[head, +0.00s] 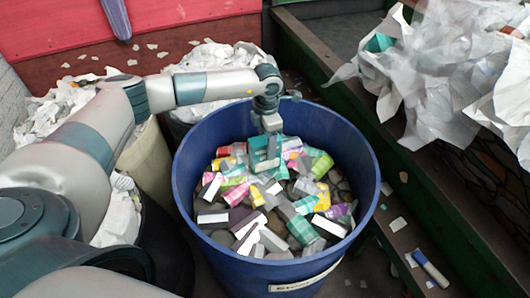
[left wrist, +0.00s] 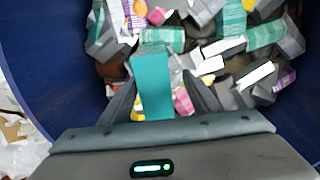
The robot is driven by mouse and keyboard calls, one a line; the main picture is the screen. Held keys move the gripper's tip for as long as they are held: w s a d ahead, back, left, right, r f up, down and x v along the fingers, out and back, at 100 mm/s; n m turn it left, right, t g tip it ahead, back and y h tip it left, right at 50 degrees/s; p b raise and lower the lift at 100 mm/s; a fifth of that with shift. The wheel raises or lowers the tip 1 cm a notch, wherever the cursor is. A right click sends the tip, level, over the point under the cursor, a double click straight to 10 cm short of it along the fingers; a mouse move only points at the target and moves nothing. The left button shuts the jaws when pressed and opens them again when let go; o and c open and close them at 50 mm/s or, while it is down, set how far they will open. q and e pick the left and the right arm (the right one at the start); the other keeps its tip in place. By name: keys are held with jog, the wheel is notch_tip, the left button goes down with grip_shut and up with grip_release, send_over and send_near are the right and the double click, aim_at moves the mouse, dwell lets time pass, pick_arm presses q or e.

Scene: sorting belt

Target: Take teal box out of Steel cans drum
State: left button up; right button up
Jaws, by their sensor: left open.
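The Steel cans drum (head: 190,215) is a large blue drum in the middle of the head view, filled with many small boxes and cans. Its blue wall also shows in the left wrist view (left wrist: 40,60). The teal box (head: 258,148) stands up among the contents toward the back of the drum. In the left wrist view the teal box (left wrist: 153,88) lies between the two fingers of my left gripper (left wrist: 155,95). The fingers are open, one on each side of it. I cannot tell whether either finger touches it. My right gripper is not in view.
White crumpled paper fills bins behind and left of the drum. A large paper heap (head: 440,70) lies on the dark belt structure at the right. A blue and white marker-like item (head: 430,268) lies at the lower right, near paper scraps.

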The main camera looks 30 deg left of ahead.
aim_at(265, 154)
pick_arm(q)
jog(key=shift+f, duration=0.65)
jog(key=shift+f, duration=0.1)
jog(key=shift+a+f+p, duration=0.2)
jog(key=shift+f+p, duration=0.35)
jog(key=shift+p, duration=0.25)
notch_tip(265, 154, down, 3)
jog(key=shift+w+a+p, duration=0.15)
jog(key=shift+p, duration=0.6)
jog(key=shift+f, duration=0.45)
jog(key=c, duration=1.1)
